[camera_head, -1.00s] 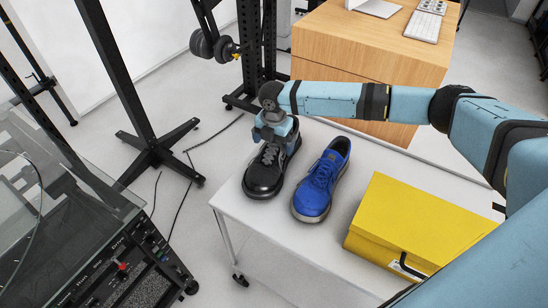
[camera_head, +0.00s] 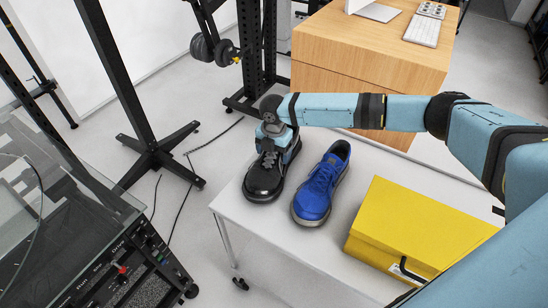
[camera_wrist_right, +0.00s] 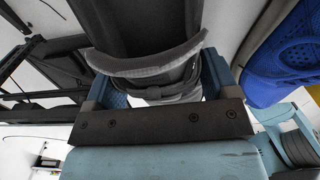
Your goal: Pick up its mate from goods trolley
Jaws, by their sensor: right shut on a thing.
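A black shoe (camera_head: 264,177) is on the white trolley top (camera_head: 262,226), near its left end. My right gripper (camera_head: 276,140) reaches down over the heel end of this shoe and is shut on it. In the right wrist view the shoe's dark collar (camera_wrist_right: 150,62) sits between the fingers. A blue shoe (camera_head: 321,187) stands just to the right of the black one, apart from the gripper; part of it shows at the right of the wrist view (camera_wrist_right: 285,55). Whether the black shoe still touches the trolley I cannot tell. My left gripper is not in view.
A yellow box (camera_head: 420,225) with a black handle stands on the trolley's right part. A wooden desk (camera_head: 370,60) with a keyboard is behind. A glass-topped turntable unit (camera_head: 70,190) is at the left. Black stands and cables occupy the floor between.

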